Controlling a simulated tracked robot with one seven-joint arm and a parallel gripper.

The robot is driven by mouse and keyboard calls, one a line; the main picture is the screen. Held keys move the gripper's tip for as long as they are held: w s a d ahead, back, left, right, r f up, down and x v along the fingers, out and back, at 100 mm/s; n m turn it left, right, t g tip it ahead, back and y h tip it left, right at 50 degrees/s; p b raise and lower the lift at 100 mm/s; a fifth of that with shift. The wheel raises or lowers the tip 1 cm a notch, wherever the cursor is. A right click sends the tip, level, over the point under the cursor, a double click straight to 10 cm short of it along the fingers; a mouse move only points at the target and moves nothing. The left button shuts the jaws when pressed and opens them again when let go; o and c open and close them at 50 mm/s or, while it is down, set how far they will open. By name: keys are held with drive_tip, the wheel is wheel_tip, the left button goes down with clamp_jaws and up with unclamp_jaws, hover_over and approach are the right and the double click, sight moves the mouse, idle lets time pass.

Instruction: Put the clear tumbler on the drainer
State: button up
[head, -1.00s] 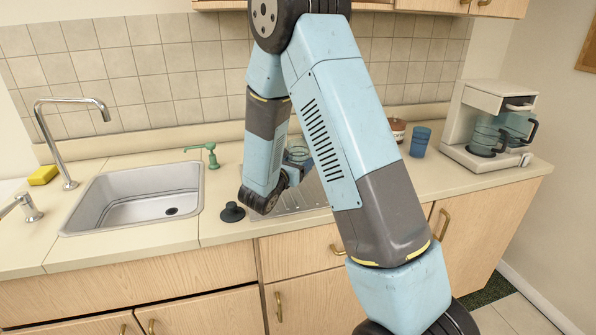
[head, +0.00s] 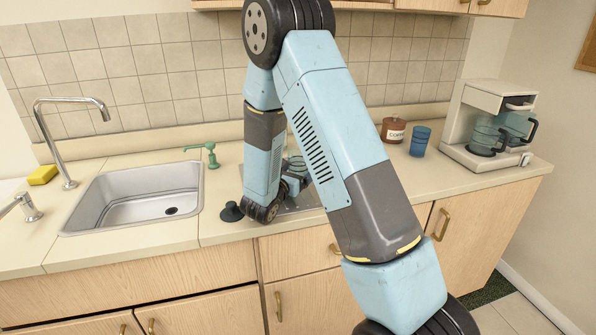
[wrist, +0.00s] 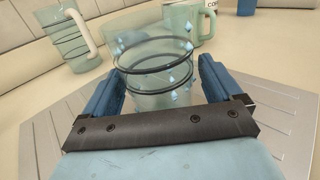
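The clear tumbler (wrist: 155,70) is greenish glass with dark rings and light blue drop marks. In the head view part of the tumbler (head: 297,164) shows beside my gripper (head: 287,186), mostly behind my arm. The drainer (wrist: 268,135) is a ridged metal sheet beneath my gripper; its edge shows in the head view (head: 300,203). I cannot tell whether the tumbler's base touches it.
A glass jug (wrist: 68,38) and a green mug (wrist: 184,22) stand beyond the tumbler. A coffee canister (head: 393,130), blue cup (head: 420,141) and coffee maker (head: 490,125) stand right.

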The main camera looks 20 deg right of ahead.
drive_tip(key=shift+o, duration=0.3)
drive_tip(key=shift+r, duration=0.15)
drive_tip(key=shift+s+a+r, duration=0.1)
drive_tip(key=shift+a, duration=0.05)
drive_tip(key=v, duration=1.1)
drive_tip(key=shift+s+a, duration=0.15)
drive_tip(key=shift+s+r, duration=0.1)
drive_tip(key=shift+r, duration=0.05)
drive_tip(key=s+d+r+m+g+y, duration=0.1)
drive_tip(key=s+d+r+m+g, duration=1.05)
drive_tip(key=s+d+m, duration=0.3)
drive_tip(key=s+a+r+m+t+y, duration=0.4)
drive_tip(key=s+a+r+m+y, duration=0.2)
drive_tip(key=s+r+m+y, duration=0.4)
drive_tip(key=shift+s+m+y, duration=0.9)
drive_tip(key=shift+s+m, duration=0.25)
drive_tip(key=shift+m, duration=0.1)
